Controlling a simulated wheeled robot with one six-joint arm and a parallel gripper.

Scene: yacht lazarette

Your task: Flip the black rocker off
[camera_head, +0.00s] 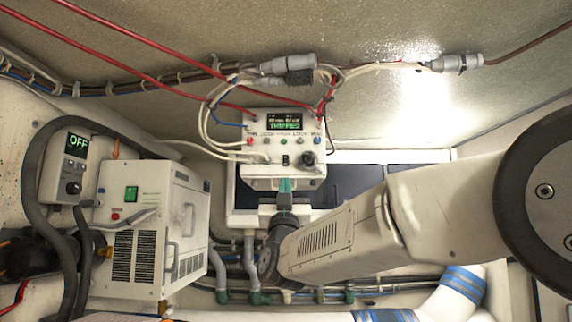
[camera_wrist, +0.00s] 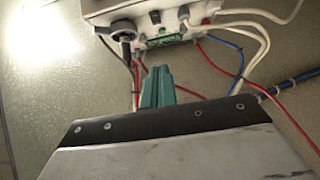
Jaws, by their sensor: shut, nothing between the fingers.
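A small black rocker (camera_head: 285,160) sits on the lower front of the white control box (camera_head: 258,172), left of a black round knob (camera_head: 307,158). I cannot tell which way the rocker is tipped. The box's green display (camera_head: 285,121) is lit, but its text is too small to read surely. My gripper (camera_head: 285,184) has teal fingers, shut and empty, just below the box in the head view. In the wrist view the gripper (camera_wrist: 156,72) points at the box, apart from what seems to be the rocker (camera_wrist: 155,17), near the knob (camera_wrist: 125,30).
Red, white and blue cables loop around the control box, with grey connectors (camera_head: 288,66) above. A white machine (camera_head: 150,230) with a green switch stands at left, beside a small panel (camera_head: 76,145) reading OFF. Hoses and pipes run below my arm.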

